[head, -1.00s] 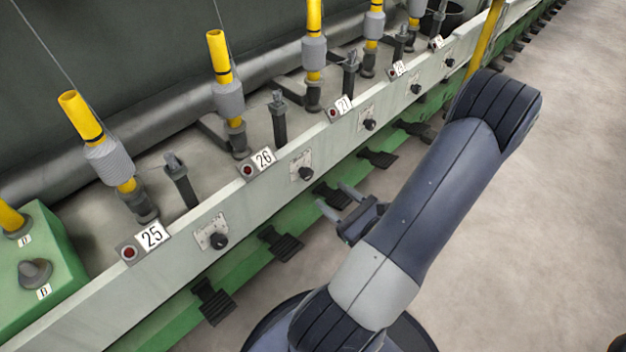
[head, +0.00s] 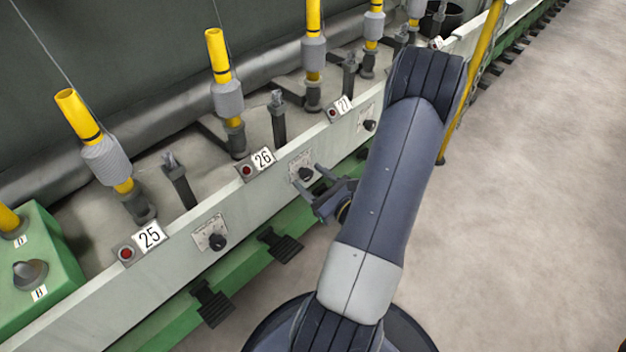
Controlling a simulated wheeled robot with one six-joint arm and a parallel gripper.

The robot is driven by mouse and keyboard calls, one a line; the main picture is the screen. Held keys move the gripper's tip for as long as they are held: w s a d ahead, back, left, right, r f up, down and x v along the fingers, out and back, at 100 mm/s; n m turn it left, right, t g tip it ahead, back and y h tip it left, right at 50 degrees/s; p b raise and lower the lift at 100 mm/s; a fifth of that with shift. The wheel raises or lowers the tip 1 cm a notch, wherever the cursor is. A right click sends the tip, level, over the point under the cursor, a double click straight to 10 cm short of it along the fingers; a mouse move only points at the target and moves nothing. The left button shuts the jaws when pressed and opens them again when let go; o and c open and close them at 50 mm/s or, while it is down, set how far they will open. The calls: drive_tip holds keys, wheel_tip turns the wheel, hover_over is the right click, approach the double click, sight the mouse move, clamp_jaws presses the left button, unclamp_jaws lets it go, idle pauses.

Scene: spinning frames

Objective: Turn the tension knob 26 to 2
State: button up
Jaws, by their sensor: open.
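The tension knob 26 (head: 305,174) is a small black knob on a pale dial plate (head: 299,160). It sits on the front of the long light rail, below and right of the label 26 (head: 263,157). My gripper (head: 312,183) is open, with its two fingers pointing left toward the rail. The fingertips are close around the knob, one above right and one below left in the picture. I cannot tell whether they touch it. The knob's pointer and the dial's figures are too small to read.
Knob 25 (head: 217,242) is to the left and knob 27 (head: 369,125) to the right on the same rail (head: 180,262). Black pedals (head: 281,244) stick out below. Yellow bobbins (head: 219,60) stand behind the rail. The floor (head: 520,220) at right is clear.

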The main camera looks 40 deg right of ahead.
drive_tip(key=shift+c, duration=0.2)
drive_tip(key=c, duration=0.9)
drive_tip(key=shift+m, duration=0.3)
drive_tip(key=m+p, duration=0.2)
drive_tip(key=m, duration=0.1)
drive_tip(key=m+p, duration=0.1)
drive_tip(key=p, duration=0.1)
drive_tip(key=shift+r, duration=0.25)
drive_tip(key=m+p, duration=0.3)
drive_tip(key=m, duration=0.2)
drive_tip(key=shift+g+y+p, duration=0.3)
drive_tip(key=shift+g+p, duration=0.05)
drive_tip(key=shift+g, duration=0.05)
drive_tip(key=m+p, duration=0.3)
drive_tip(key=m, duration=0.1)
drive_tip(key=shift+m, duration=0.3)
drive_tip(key=shift+d+f+m+y+p, duration=0.1)
drive_tip(key=shift+m+y+p, duration=0.3)
drive_tip(key=shift+m+p, duration=1.35)
drive_tip(key=shift+m+b, duration=0.55)
drive_tip(key=shift+m, duration=0.1)
